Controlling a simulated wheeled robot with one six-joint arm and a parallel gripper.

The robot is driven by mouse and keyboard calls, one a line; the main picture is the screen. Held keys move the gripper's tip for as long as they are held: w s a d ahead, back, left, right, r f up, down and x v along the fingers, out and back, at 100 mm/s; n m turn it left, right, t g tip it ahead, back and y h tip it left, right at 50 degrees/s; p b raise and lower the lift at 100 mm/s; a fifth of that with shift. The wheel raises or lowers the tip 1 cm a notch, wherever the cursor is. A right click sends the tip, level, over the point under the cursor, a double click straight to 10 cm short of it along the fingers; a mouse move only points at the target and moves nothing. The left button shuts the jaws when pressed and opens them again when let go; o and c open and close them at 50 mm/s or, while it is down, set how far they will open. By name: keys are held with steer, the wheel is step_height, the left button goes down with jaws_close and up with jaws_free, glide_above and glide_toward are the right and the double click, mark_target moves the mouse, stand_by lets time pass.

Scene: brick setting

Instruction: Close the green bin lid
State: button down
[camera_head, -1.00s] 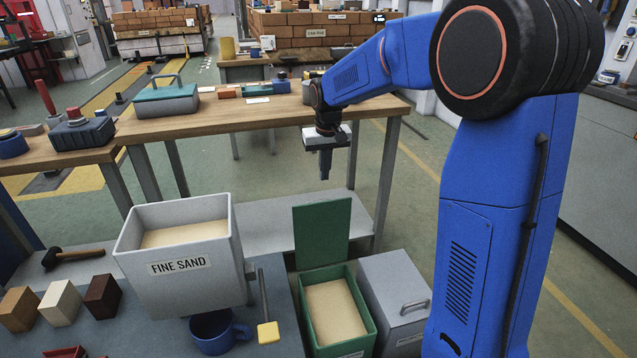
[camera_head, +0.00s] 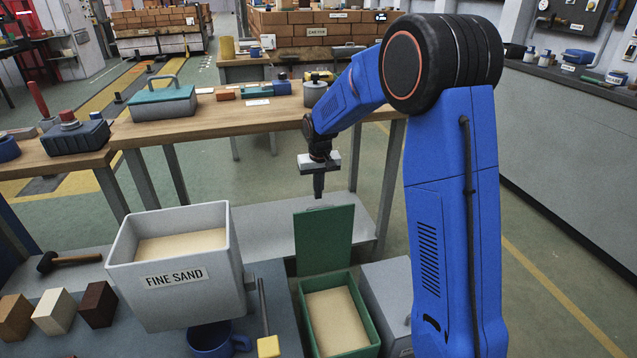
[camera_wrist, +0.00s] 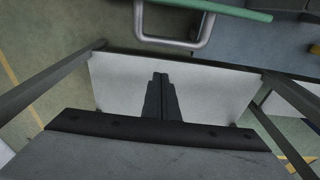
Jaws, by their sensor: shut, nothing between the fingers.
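The green bin (camera_head: 374,331) stands low on the floor side, with pale sand-coloured fill inside. Its green lid (camera_head: 324,240) stands upright at the bin's far side, open. My gripper (camera_head: 318,195) points down, with its fingertips just above the lid's top edge in the head view; I see no contact. In the wrist view my gripper (camera_wrist: 160,76) has its fingers together and empty. A green edge (camera_wrist: 220,8) crosses the top of the wrist view beside a grey loop handle (camera_wrist: 187,43); it looks like the lid's edge.
A grey lidded bin (camera_head: 385,290) stands right of the green bin, partly hidden by my arm. A "FINE SAND" bin (camera_head: 174,308) stands to the left, with a blue mug (camera_head: 209,340) near it. A wooden workbench (camera_head: 200,132) and its low shelf (camera_head: 283,236) lie behind.

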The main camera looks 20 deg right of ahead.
steer(key=shift+s+f, duration=0.15)
steer(key=shift+s, duration=0.8)
steer(key=shift+s+f, duration=0.1)
steer(key=shift+s, duration=0.85)
steer(key=shift+s, duration=0.1)
